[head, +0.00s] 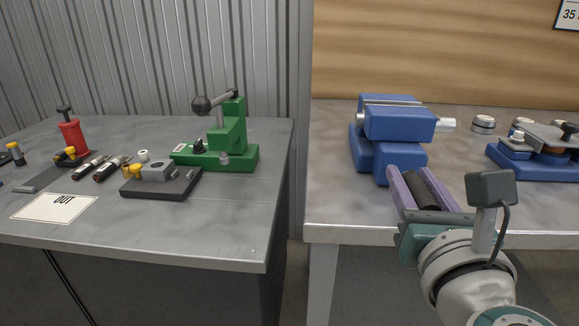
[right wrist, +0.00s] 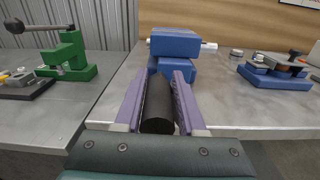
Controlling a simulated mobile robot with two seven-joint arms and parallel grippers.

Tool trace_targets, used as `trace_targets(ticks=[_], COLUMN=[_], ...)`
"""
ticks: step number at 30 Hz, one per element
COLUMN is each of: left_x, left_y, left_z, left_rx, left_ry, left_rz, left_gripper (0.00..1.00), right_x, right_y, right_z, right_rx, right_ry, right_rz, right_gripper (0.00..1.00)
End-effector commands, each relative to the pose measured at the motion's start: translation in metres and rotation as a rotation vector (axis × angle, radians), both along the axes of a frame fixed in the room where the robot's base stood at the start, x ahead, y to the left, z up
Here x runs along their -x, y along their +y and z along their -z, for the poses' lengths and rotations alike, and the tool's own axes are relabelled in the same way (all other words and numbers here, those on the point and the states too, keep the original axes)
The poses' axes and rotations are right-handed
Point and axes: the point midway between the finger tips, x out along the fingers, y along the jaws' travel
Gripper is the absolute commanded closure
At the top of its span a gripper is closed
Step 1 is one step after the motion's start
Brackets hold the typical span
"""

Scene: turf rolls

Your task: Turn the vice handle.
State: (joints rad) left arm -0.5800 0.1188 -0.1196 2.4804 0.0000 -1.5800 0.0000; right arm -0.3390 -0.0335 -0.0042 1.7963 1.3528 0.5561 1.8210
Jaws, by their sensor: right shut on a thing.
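The blue vice (head: 400,125) stands near the front edge of the right-hand bench, and it also shows in the right wrist view (right wrist: 174,43). A pale rod or bar (head: 446,125) sticks out at its right side. My right gripper (head: 408,178) reaches in from the front, its purple fingers on either side of a black cylinder, the vice handle (right wrist: 157,105). The handle points from the vice's near face towards me. The gripper is shut on it. Where handle and vice join is hard to see. My left gripper is out of view.
A blue fixture (head: 535,170) and small round metal parts (head: 484,124) stand to the right of the vice. A green press (head: 225,145), a dark block (head: 160,185) and a red tool (head: 72,138) are on the left bench. A gap separates the benches.

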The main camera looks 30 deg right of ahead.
Motion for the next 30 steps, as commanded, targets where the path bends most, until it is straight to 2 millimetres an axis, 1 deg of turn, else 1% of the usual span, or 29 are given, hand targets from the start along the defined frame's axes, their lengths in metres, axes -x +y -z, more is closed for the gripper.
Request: trace_targets(ticks=[1,12,18,30], left_x=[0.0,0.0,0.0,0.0], left_y=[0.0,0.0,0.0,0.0], left_z=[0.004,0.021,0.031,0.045], left_rx=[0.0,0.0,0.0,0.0], left_ry=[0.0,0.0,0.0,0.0], left_rz=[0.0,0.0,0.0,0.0], left_gripper=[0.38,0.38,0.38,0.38], right_x=[0.002,0.014,0.021,0.032], right_y=[-0.002,-0.021,-0.032,-0.051], right_z=[0.002,-0.006,-0.007,-0.004], right_rx=[-0.045,-0.345,-0.506,-0.786], right_ry=[-0.024,-0.209,-0.307,-0.478], right_rz=[-0.001,0.001,0.001,-0.001], right_gripper=[1.0,1.0,1.0,1.0])
